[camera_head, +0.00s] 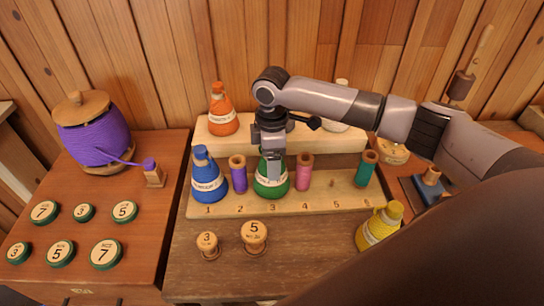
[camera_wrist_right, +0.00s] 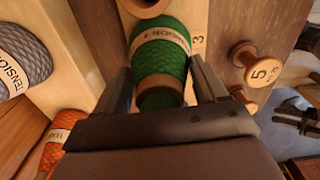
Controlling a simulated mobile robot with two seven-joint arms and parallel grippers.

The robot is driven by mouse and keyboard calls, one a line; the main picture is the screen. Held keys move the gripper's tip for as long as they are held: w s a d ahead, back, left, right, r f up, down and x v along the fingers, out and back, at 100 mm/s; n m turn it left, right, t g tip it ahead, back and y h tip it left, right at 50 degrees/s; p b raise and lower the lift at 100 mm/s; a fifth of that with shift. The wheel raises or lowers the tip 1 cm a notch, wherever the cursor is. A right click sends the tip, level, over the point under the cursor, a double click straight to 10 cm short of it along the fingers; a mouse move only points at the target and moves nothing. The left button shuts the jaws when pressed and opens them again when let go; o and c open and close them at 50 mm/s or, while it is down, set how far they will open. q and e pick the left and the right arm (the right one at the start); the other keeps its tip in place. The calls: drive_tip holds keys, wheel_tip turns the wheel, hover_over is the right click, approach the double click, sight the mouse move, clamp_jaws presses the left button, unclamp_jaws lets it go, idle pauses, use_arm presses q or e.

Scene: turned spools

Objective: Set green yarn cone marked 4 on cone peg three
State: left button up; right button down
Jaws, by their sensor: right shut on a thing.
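The green yarn cone (camera_head: 271,187) with a pale label band stands upright at the place numbered 3 on the front peg board (camera_head: 330,193). It is between the purple spool and the pink spool. Cone peg three is hidden, and I cannot tell whether the cone's base is fully down on the board. My right gripper (camera_head: 272,160) reaches down from above and is shut on the cone's upper part. In the right wrist view the green cone (camera_wrist_right: 160,50) lies between the two fingers of the right gripper (camera_wrist_right: 163,82).
On the board stand a blue cone (camera_head: 208,180), a purple spool (camera_head: 238,176), a pink spool (camera_head: 303,176) and a teal spool (camera_head: 365,170). An orange cone (camera_head: 222,115) stands on the raised shelf behind. Wooden spools (camera_head: 254,235) and a yellow cone (camera_head: 378,228) are in front.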

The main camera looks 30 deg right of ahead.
drive_tip(key=shift+f, duration=0.4)
drive_tip(key=shift+c, duration=1.7)
unclamp_jaws()
drive_tip(key=shift+r, duration=5.5)
drive_tip(key=shift+s, duration=0.1)
